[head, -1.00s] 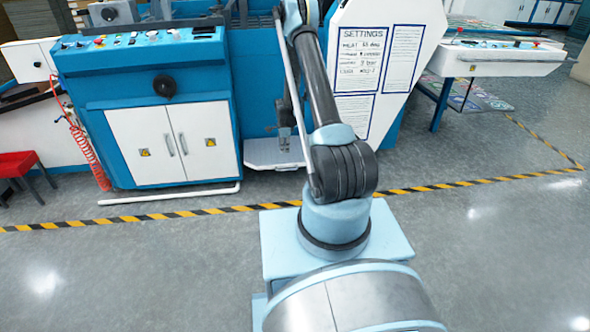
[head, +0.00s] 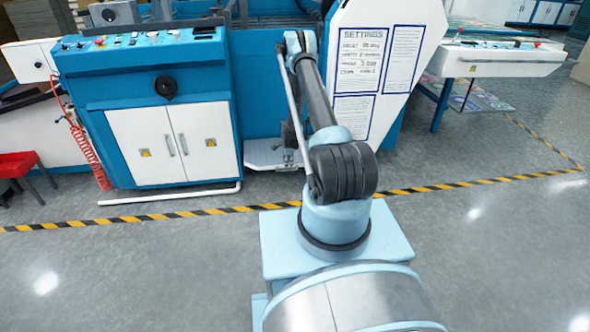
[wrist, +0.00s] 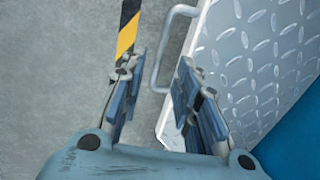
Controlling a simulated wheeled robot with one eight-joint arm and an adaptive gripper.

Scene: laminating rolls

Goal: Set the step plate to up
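The step plate (wrist: 245,65) is a grey metal diamond-tread plate on the right of the wrist view. In the head view the step plate (head: 262,155) lies folded out, roughly level, low at the foot of the blue machine. A U-shaped bar handle (wrist: 167,45) sticks out from its left edge in the wrist view. My gripper (wrist: 157,75) is open and empty, with the lower part of the handle showing between its two fingers. I cannot tell whether they touch it. In the head view my gripper (head: 289,160) is small, over the plate's near right part.
A blue cabinet with white doors (head: 190,147) and a control panel (head: 140,40) stands left of the plate. A white panel with settings sheets (head: 380,60) stands to the right. The floor before the machine is clear, crossed by a yellow-black line (head: 140,219).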

